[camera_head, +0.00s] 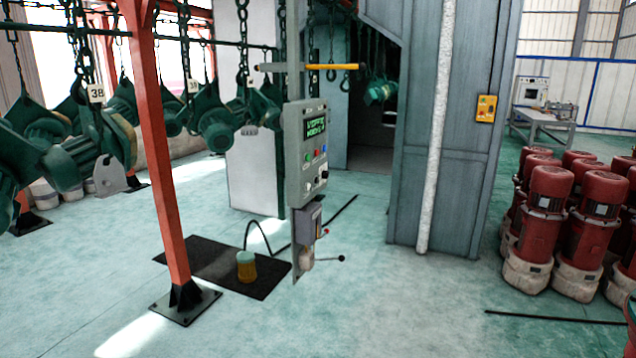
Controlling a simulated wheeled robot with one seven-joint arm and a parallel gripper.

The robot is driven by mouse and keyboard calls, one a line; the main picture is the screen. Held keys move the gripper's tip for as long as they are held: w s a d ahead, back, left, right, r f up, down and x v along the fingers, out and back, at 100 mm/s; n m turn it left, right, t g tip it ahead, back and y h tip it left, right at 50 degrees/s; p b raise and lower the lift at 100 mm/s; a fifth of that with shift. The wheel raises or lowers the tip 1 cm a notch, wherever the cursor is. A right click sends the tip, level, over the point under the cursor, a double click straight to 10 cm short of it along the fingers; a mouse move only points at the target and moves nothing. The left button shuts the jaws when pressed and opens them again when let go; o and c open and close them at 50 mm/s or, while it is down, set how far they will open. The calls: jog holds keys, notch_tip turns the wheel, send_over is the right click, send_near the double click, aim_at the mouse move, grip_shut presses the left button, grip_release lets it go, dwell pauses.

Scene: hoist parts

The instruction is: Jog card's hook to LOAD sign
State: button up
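A grey control panel (307,150) stands on a post in the middle, with a green lit display (314,127), coloured buttons and a dark knob. The display's text is too small to read surely. Green motor-like parts hang on chains from an overhead rail at the left. A white tag (96,93) reading 38 hangs by the nearest ones. Another white tag (193,86) hangs farther back, its number unclear. A yellow bar (335,66) sticks out above the panel. I cannot make out a card or a LOAD sign. My gripper is not in view.
A red post (162,150) stands left of the panel. Several red motors (545,210) stand on the floor at right. A grey booth (450,130) stands behind.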

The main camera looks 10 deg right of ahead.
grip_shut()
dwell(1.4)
